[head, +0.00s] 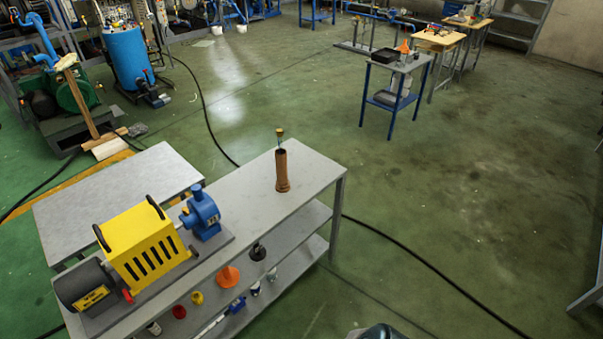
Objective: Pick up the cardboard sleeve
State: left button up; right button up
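The cardboard sleeve (282,170) is a brown upright tube with a wider foot. It stands on the far right part of the grey metal table top (240,203). A thin piece with a small light tip (280,132) sticks up out of its top opening. Nothing touches the sleeve from the sides. Neither of my grippers can be made out in the head view.
A yellow slotted machine (147,245) and a blue pump (203,213) stand left on the same table. Lower shelves hold an orange funnel (228,277) and small items. A black cable (430,265) crosses the open green floor. A small blue-legged table (395,90) stands farther back.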

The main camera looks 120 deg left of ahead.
aim_at(283, 186)
jog(key=u, duration=4.1)
jog(key=i+l+z, duration=0.6)
jog(key=i, duration=0.2)
jog(key=i+l+z, duration=0.2)
jog(key=i+z, duration=0.45)
jog(key=i, duration=0.25)
jog(key=i+l+u, duration=0.1)
jog(key=i+u, duration=0.2)
jog(key=i, duration=0.15)
jog(key=i+l+u, duration=0.3)
jog(key=i, duration=0.15)
jog(key=j, duration=0.1)
